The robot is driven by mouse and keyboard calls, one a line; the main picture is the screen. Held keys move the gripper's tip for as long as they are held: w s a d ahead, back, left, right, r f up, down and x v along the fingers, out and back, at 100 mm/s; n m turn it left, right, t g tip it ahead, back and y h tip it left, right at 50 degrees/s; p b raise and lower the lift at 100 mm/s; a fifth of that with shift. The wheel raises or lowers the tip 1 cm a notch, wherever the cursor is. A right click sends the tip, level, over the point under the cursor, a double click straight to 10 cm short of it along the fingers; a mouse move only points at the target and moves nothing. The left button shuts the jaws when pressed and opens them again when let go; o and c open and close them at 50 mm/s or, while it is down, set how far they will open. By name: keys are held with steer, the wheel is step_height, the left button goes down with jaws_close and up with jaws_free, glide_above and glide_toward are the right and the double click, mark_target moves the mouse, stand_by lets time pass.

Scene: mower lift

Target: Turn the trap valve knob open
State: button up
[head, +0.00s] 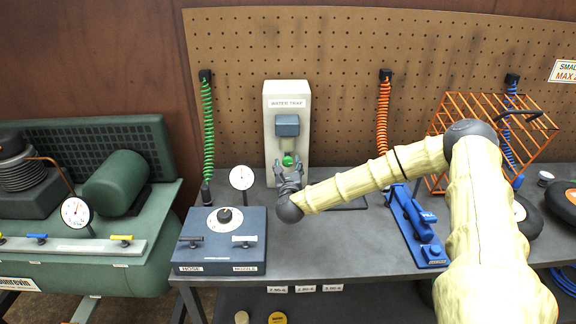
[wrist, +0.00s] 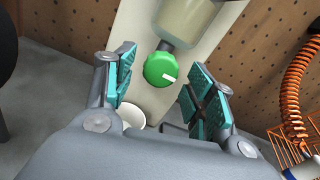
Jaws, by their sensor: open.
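The trap valve knob (wrist: 160,70) is a round green knob with a white pointer mark, below the clear bowl (wrist: 187,22) of the water trap. In the head view the green knob (head: 288,160) shows just above my gripper (head: 288,172), on the pale panel (head: 272,130) labelled WATER TRAP. In the wrist view my gripper (wrist: 160,88) is open, with one teal-padded finger on each side of the knob and a visible gap to both. Nothing is held.
A white cup-like rim (wrist: 132,116) shows below the knob. A blue-grey box with a dial (head: 222,240) and a gauge (head: 242,178) stand left of my gripper. A green coiled hose (head: 208,130) and an orange coiled hose (head: 384,115) hang on either side. A blue tool (head: 418,228) lies right.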

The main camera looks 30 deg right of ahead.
steer(key=c, duration=1)
steer(key=shift+n+b, duration=0.3)
steer(key=shift+b, duration=0.1)
steer(key=n+b, duration=0.2)
steer(key=shift+f+n, duration=0.1)
steer(key=shift+n, duration=0.3)
steer(key=n+b, duration=0.2)
steer(key=n, duration=0.3)
steer(key=shift+d+b, duration=0.1)
steer(key=shift+b, duration=0.25)
steer(key=n, duration=0.5)
steer(key=shift+r+n+b, duration=0.3)
steer(key=shift+n+b, duration=0.1)
steer(key=shift+s+n, duration=0.1)
steer(key=shift+n, duration=1.7)
steer(key=shift+f, duration=0.1)
